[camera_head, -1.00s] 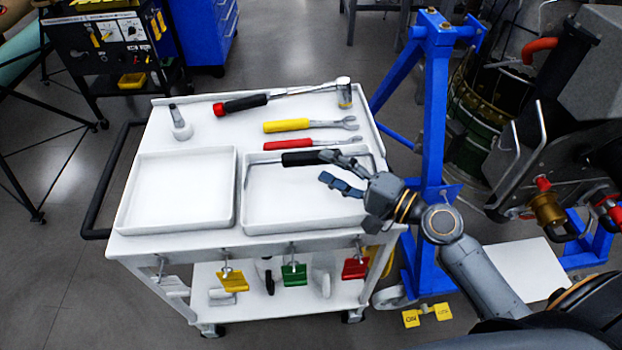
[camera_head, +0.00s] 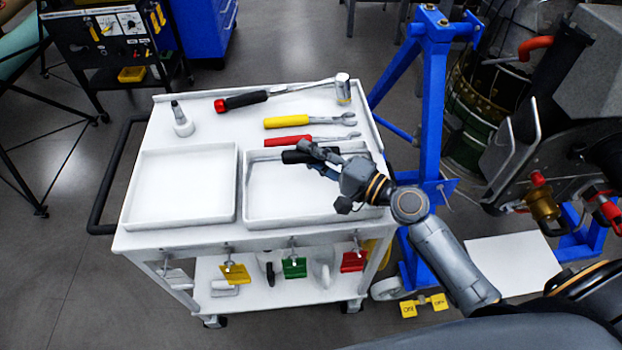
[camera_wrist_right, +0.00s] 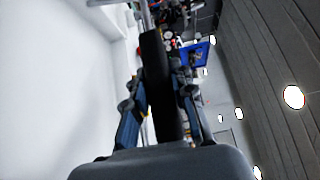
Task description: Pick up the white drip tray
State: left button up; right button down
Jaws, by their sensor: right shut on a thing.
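Two shallow white trays lie side by side on the cart top, a left tray (camera_head: 128,205) and a right tray (camera_head: 247,200). A flat white piece (camera_head: 513,264) also lies on the floor at the right; I cannot tell which of these is the drip tray. My right gripper (camera_head: 318,159) is over the back of the right tray, shut on the black-handled tool (camera_head: 292,157). In the right wrist view the black handle (camera_wrist_right: 158,75) stands between the two fingers (camera_wrist_right: 160,95). The gripper hides part of the tool. My left gripper is not in view.
On the white cart (camera_head: 250,115) lie a red wrench (camera_head: 287,141), a yellow wrench (camera_head: 286,122), a hammer-like tool (camera_head: 243,101) and a small bottle-like item (camera_head: 181,120). A blue stand (camera_head: 433,110) rises just right of the cart. The left tray is empty.

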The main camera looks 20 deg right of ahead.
jog(key=shift+r, duration=0.15)
jog(key=shift+r+p, duration=0.3)
jog(key=shift+r, duration=0.6)
jog(key=s+a+r+p, duration=0.1)
jog(key=s+r+p, duration=0.3)
jog(key=s+r, duration=0.7)
jog(key=shift+s+p, duration=0.35)
jog(key=shift+s, duration=1.1)
jog(key=shift+a, duration=0.15)
jog(key=c, duration=1.7)
grip_release()
jog(key=shift+c, duration=0.2)
grip_shut()
